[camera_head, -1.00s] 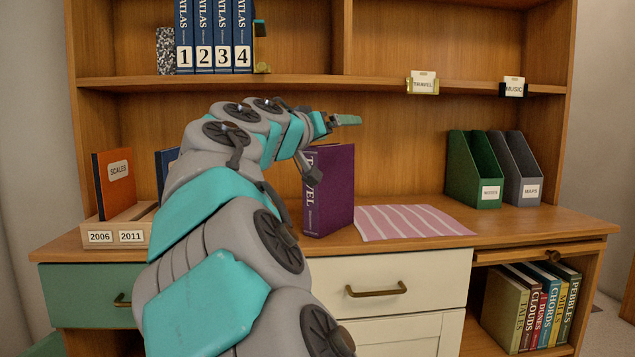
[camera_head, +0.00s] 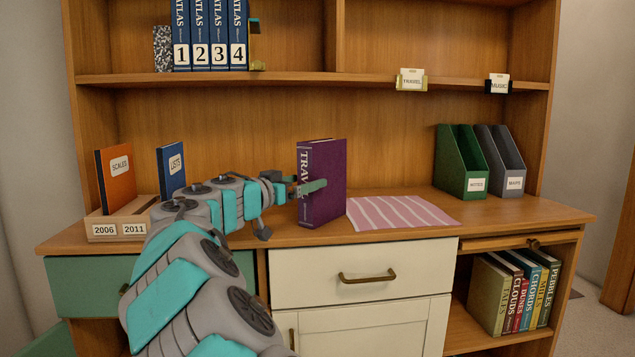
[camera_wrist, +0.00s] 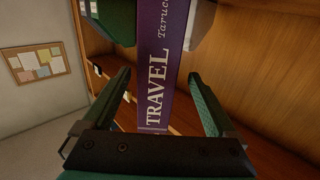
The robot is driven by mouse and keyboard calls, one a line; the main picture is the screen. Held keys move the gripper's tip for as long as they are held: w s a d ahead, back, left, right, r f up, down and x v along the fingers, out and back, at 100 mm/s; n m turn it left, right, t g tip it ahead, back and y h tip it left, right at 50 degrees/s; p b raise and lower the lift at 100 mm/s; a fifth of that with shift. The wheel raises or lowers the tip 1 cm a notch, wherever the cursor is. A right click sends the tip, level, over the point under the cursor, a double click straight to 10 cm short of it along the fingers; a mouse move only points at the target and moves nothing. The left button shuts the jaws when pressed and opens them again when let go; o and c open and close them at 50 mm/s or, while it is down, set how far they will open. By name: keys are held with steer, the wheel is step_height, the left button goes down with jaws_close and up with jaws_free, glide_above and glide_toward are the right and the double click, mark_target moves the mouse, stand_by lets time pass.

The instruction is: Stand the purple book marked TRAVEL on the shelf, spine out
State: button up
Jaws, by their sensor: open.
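The purple TRAVEL book (camera_head: 327,185) stands upright on the desk top, its lettered spine facing left and toward me. My gripper (camera_head: 300,190) is at the spine, with one finger across the front of the book in the head view. In the wrist view the spine (camera_wrist: 160,75) runs between the two open fingers of my gripper (camera_wrist: 165,95), with visible space on both sides. I cannot tell whether a finger touches it. The upper shelf (camera_head: 310,78) carries a TRAVEL label (camera_head: 411,79) on its front edge, with bare shelf behind it.
A pink striped mat (camera_head: 402,212) lies right of the book. Green (camera_head: 461,165) and grey (camera_head: 502,160) file holders stand at the right. ATLAS volumes (camera_head: 209,35) fill the shelf's left, beside a gold bookend (camera_head: 256,45). A wooden box (camera_head: 120,218) holds books at left.

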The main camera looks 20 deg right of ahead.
mark_target(323, 173)
steer(key=x, duration=0.2)
steer(key=p+x, duration=0.1)
steer(key=x, duration=0.4)
steer(key=shift+d+r, duration=0.4)
jaws_close()
stand_by(0.4)
